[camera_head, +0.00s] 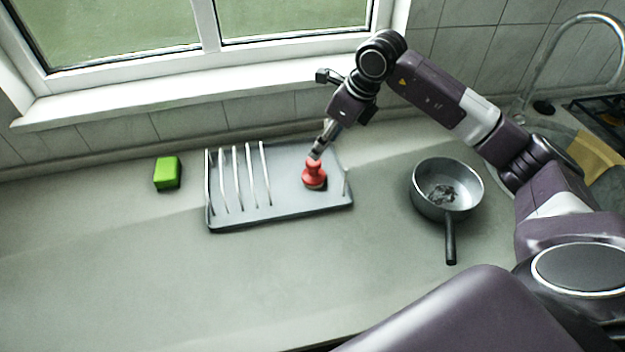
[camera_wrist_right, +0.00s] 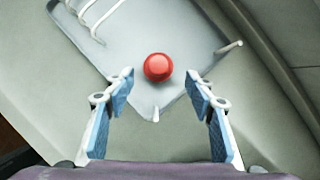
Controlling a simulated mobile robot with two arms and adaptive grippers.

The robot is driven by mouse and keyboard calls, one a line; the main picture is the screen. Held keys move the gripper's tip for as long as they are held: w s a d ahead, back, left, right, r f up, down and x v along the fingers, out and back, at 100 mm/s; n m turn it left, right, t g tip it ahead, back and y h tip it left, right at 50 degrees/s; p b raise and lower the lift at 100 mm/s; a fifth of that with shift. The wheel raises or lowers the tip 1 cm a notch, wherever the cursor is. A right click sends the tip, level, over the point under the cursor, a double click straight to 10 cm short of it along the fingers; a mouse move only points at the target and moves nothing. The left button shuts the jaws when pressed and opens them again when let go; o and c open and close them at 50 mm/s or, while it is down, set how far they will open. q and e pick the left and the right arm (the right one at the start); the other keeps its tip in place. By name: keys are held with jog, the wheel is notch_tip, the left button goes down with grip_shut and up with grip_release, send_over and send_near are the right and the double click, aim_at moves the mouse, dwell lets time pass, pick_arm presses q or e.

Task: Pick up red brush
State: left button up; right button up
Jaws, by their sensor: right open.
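The red brush (camera_head: 314,176) stands upright on the right part of a grey dish rack tray (camera_head: 280,212). Its round red knob (camera_wrist_right: 158,67) shows from above in the right wrist view. My right gripper (camera_head: 318,152) reaches in from the upper right, with its tip at or just above the brush's knob in the head view. In the right wrist view my right gripper (camera_wrist_right: 160,88) is open, with blue-padded fingers apart. The knob lies just beyond the fingertips, between their lines, and nothing is held. My left gripper is not in view.
Upright wire dividers (camera_head: 240,178) stand on the tray's left half. A green sponge (camera_head: 167,173) lies left of the tray. A grey pan (camera_head: 447,190) with dark bits inside sits to the right, near the sink tap (camera_head: 545,60). The front counter is clear.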

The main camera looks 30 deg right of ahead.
aim_at(313, 162)
jog(key=p+x, duration=0.2)
jog(key=x, duration=0.6)
jog(key=shift+s+a+f, duration=0.1)
jog(key=shift+s+f, duration=0.05)
jog(key=shift+f, duration=0.1)
jog(key=shift+w+f, duration=0.2)
jog(key=shift+f, duration=0.35)
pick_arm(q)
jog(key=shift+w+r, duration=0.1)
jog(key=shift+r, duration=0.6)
pick_arm(e)
jog(key=c, duration=1.3)
jog(key=shift+r, duration=0.1)
